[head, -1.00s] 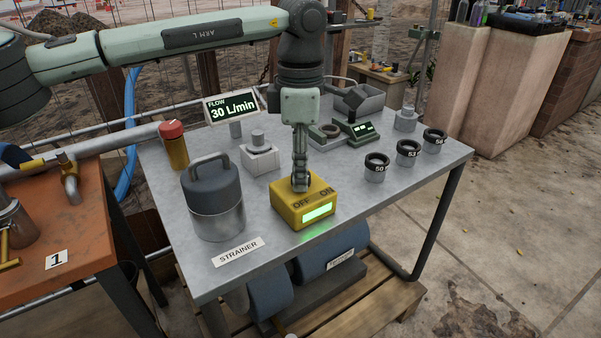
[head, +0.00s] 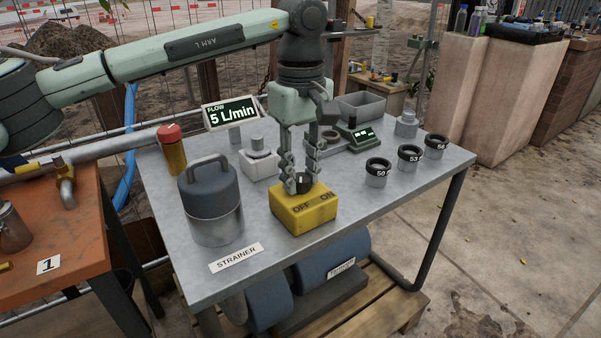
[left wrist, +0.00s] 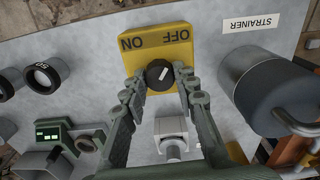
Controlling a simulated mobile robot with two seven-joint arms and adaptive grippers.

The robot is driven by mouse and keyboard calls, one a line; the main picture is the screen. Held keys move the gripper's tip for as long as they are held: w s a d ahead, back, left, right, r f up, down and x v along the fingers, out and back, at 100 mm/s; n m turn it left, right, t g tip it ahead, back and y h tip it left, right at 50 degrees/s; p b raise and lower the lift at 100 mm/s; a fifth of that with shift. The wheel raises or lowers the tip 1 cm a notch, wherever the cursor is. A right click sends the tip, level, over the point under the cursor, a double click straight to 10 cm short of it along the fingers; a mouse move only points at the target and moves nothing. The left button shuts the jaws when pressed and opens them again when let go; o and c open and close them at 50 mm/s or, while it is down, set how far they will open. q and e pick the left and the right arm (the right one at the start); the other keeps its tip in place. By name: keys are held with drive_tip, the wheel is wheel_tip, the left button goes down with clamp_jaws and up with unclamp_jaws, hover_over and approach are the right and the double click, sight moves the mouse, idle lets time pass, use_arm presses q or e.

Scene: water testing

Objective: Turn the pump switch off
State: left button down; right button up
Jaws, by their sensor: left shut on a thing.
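The yellow pump switch box (head: 303,213) stands near the table's front edge, marked OFF on the left and ON on the right in the head view. Its dark round knob (left wrist: 160,72) has a white mark slanting toward the OFF side in the left wrist view. My left gripper (head: 304,186) points down at the box, its fingers on either side of the knob and shut on it. The box's front shows no green light. The flow display (head: 232,112) reads 5 L/min. My right gripper is not in view.
A grey strainer canister (head: 211,203) stands left of the box, with a white block (head: 260,163) behind it. Several numbered black-rimmed cups (head: 377,172) stand to the right. A green meter (head: 358,136) is behind.

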sight(301, 177)
use_arm(q)
drive_tip(key=shift+m, duration=0.9)
drive_tip(key=c, duration=1.2)
unclamp_jaws()
drive_tip(key=shift+r, duration=0.1)
wheel_tip(301, 177, up, 12)
drive_tip(key=shift+f, duration=0.1)
